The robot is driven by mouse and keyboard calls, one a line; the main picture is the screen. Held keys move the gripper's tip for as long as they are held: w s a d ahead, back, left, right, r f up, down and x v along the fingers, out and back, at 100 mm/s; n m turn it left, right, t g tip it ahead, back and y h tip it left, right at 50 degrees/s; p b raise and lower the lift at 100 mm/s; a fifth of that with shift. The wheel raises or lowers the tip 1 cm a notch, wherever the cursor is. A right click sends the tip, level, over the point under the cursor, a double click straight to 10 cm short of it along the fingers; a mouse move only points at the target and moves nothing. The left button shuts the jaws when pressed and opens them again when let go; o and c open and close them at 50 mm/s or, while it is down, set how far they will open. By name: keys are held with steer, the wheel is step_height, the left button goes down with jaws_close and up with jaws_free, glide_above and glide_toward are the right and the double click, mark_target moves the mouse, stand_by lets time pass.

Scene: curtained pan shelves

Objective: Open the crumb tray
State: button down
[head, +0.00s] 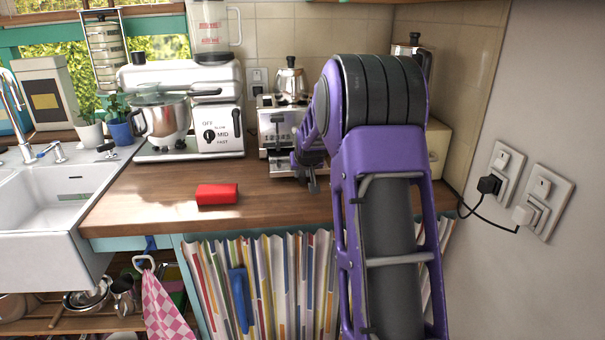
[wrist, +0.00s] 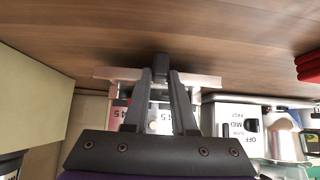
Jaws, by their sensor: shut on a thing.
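A silver toaster (head: 272,125) with a numbered front stands at the back of the wooden counter, partly hidden by my arm. Its crumb tray (head: 283,172) is a pale metal piece low at its front. The tray also shows in the wrist view as a light plate (wrist: 118,75) spanning behind my fingers. My gripper (head: 312,180) is low at the toaster's front. In the wrist view my gripper's fingers (wrist: 160,68) are drawn together on a small part at the tray's middle. The fingers cover the gripped part, and how far the tray sticks out is unclear.
A red block (head: 217,194) lies on the counter to the left. A white stand mixer (head: 215,130) stands left of the toaster. A cream box (head: 437,145) is behind my arm on the right. The counter in front of the toaster is clear.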

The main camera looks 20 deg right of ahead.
steer(key=c, duration=0.7)
jaws_free()
steer(key=shift+w, duration=0.1)
steer(key=v, duration=1.7)
steer(key=shift+r+p, duration=0.1)
steer(key=shift+p, duration=0.2)
steer(key=shift+a, duration=0.1)
